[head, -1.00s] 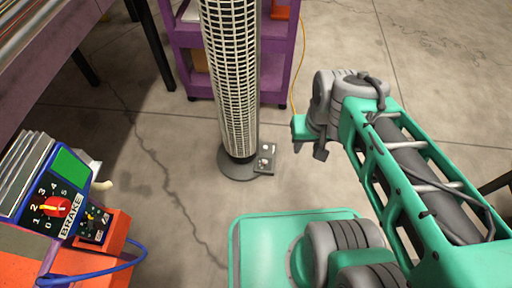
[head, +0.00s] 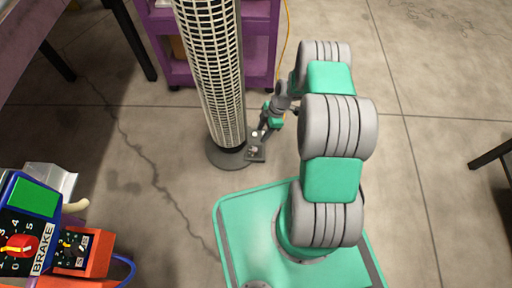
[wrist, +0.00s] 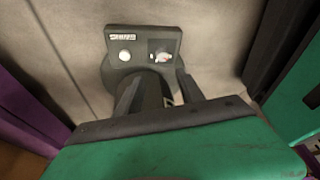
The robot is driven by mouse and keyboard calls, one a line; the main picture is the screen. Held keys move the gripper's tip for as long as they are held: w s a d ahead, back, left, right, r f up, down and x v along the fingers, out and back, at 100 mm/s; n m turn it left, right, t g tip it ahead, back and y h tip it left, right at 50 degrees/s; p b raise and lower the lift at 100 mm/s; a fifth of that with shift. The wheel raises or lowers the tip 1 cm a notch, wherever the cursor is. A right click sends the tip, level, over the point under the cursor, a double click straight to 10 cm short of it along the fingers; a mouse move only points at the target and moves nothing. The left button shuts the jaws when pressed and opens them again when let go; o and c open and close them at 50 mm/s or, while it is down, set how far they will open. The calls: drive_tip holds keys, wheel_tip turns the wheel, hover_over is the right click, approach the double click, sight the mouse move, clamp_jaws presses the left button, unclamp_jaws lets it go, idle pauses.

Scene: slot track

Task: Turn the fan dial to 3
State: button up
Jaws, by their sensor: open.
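The tower fan (head: 212,80) stands on a round grey base (head: 226,155). A small grey control box (head: 257,155) sits at the base's right edge. The dial's numbers are too small to read. My gripper (head: 264,132) is open and empty, just above the box. In the wrist view its fingers (wrist: 158,90) point toward the box, apart from the dial.
A purple shelf (head: 163,50) stands behind the fan, with a yellow cable (head: 284,40) beside it. At lower left is a BRAKE panel (head: 38,232) with a red numbered dial, beside an orange box (head: 85,255). The floor left of the fan is clear.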

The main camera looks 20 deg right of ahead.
sight(255, 149)
drive_tip(key=shift+n, duration=0.6)
drive_tip(key=b+x, duration=0.1)
drive_tip(key=x, duration=0.2)
drive_tip(key=b+x, duration=0.1)
drive_tip(key=x, duration=0.3)
drive_tip(key=b+x, duration=0.2)
drive_tip(key=x, duration=0.2)
drive_tip(key=shift+s+d+f, duration=0.2)
drive_tip(key=shift+s+d, duration=0.15)
drive_tip(key=shift+s, duration=0.05)
drive_tip(key=shift+c, duration=0.2)
clamp_jaws()
